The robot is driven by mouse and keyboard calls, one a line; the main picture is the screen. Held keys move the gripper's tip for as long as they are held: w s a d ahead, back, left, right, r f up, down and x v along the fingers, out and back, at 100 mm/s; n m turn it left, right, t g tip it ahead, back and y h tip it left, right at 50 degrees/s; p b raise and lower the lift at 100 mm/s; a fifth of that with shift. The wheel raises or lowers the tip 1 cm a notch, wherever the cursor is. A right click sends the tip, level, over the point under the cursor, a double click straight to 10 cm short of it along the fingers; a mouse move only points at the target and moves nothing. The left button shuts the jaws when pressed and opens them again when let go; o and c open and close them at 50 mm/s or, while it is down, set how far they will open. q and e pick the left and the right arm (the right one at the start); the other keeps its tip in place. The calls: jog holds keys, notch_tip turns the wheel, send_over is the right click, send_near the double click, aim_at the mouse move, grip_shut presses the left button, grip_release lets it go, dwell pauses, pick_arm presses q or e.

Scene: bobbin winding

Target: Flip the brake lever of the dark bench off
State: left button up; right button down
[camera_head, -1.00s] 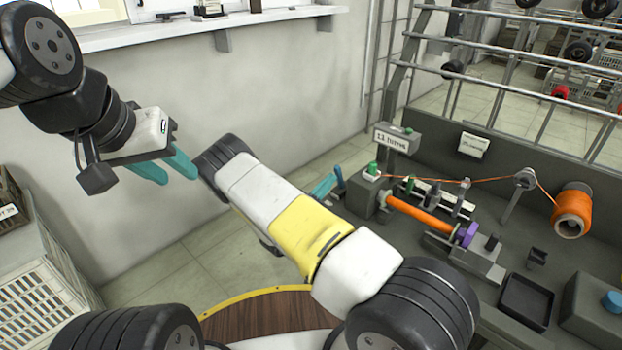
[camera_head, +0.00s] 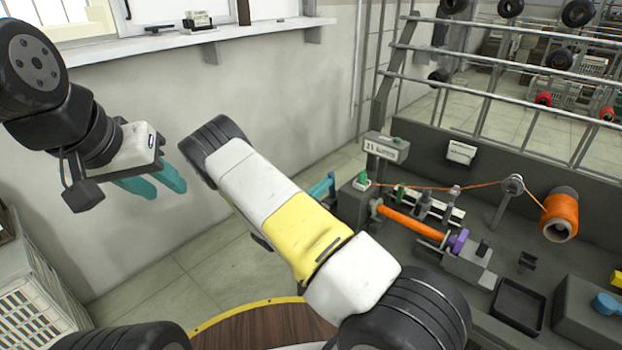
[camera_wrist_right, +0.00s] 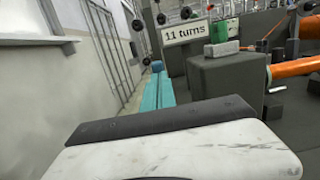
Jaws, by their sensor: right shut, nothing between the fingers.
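The dark bench (camera_head: 400,262) stands at the right of the head view, with a grey winding head (camera_head: 352,205) at its left end. A small blue knob (camera_wrist_right: 157,66), which looks like the brake lever's end, shows just beyond my right fingertips in the right wrist view; most of the lever is hidden. My right gripper (camera_wrist_right: 158,88) is shut and empty, left of the winding head. In the head view its teal fingers (camera_head: 320,188) are partly hidden behind my forearm. I cannot tell whether they touch the lever. My left gripper (camera_head: 170,190) is open and empty, away from the bench.
An orange thread runs to an orange spool (camera_head: 560,215). An orange bobbin (camera_head: 412,222) lies across the bench. A black tray (camera_head: 518,305) sits at the front. Metal racks stand behind.

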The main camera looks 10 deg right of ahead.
aim_at(329, 175)
jog(key=shift+w+d+r+g+y, duration=0.6)
jog(key=shift+d+g+y, duration=0.25)
jog(key=shift+y, duration=0.15)
jog(key=shift+w+d+r+g+y, duration=0.15)
jog(key=shift+w+d+g+y, duration=0.4)
jog(key=shift+y, duration=0.25)
jog(key=shift+w+d, duration=0.25)
jog(key=shift+d, duration=0.25)
jog(key=shift+w+d+r, duration=0.1)
jog(key=shift+r, duration=0.05)
